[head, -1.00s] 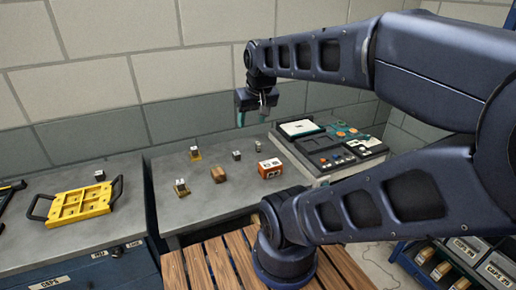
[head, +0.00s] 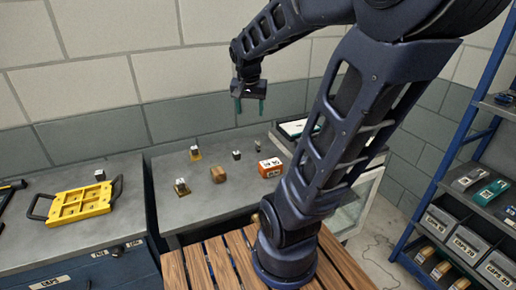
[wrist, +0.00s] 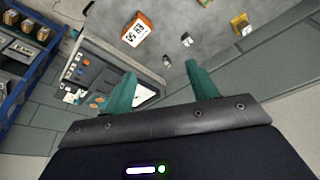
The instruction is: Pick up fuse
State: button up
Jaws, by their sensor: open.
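My gripper (head: 250,106) is open and empty, above the back of the grey bench with its teal fingers pointing down. In the wrist view its two fingers (wrist: 160,76) stand well apart with nothing between them. I cannot tell for sure which small item is the fuse. A small silvery piece (head: 257,145) stands behind the orange labelled box (head: 270,167); it also shows in the wrist view (wrist: 166,60). A small dark block with a pale top (head: 236,155) stands left of it, also in the wrist view (wrist: 187,39).
A yellow handled tray (head: 80,202) is at left, shelving (head: 440,180) at right.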

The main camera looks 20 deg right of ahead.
jog(key=w+d+f+m+g+h, duration=0.1)
jog(key=w+d+f+m, duration=0.1)
jog(key=w+f+m, duration=0.3)
jog(key=w+d+f+m+g+h, duration=0.1)
jog(key=w+d+f+m, duration=0.15)
jog(key=w, duration=0.45)
jog(key=m+g+h, duration=0.1)
jog(key=m, duration=0.5)
send_near(257, 143)
jog(key=x, duration=1.1)
jog(key=shift+d, duration=0.1)
jog(key=c, duration=1.1)
